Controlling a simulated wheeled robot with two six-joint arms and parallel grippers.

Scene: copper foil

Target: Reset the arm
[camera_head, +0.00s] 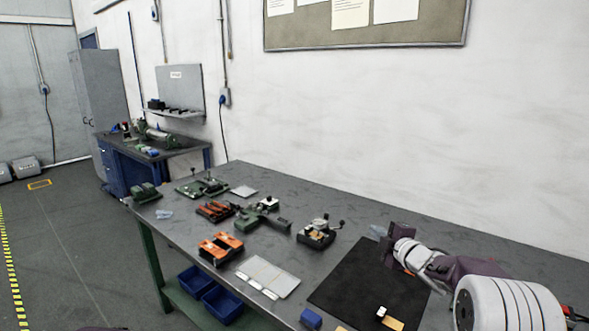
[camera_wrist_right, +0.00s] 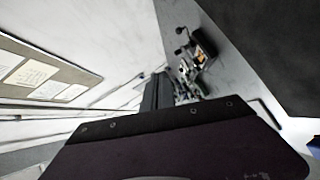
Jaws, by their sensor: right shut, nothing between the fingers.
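My right arm comes in from the right edge in the head view. Its gripper (camera_head: 392,245) is shut and empty, above the far edge of the black mat (camera_head: 350,285) on the workbench. In the right wrist view the dark gripper body fills the bottom, and the narrow dark fingers (camera_wrist_right: 157,92) point away toward the bench. My left gripper is not in the head view.
The grey workbench (camera_head: 330,200) holds orange-and-black fixtures (camera_head: 220,247), a small black device with a lever (camera_head: 317,234), a white sheet (camera_head: 272,277) and a blue block (camera_head: 311,318). A white wall with a pinboard (camera_head: 365,25) stands behind. Clear bench surface lies along the wall.

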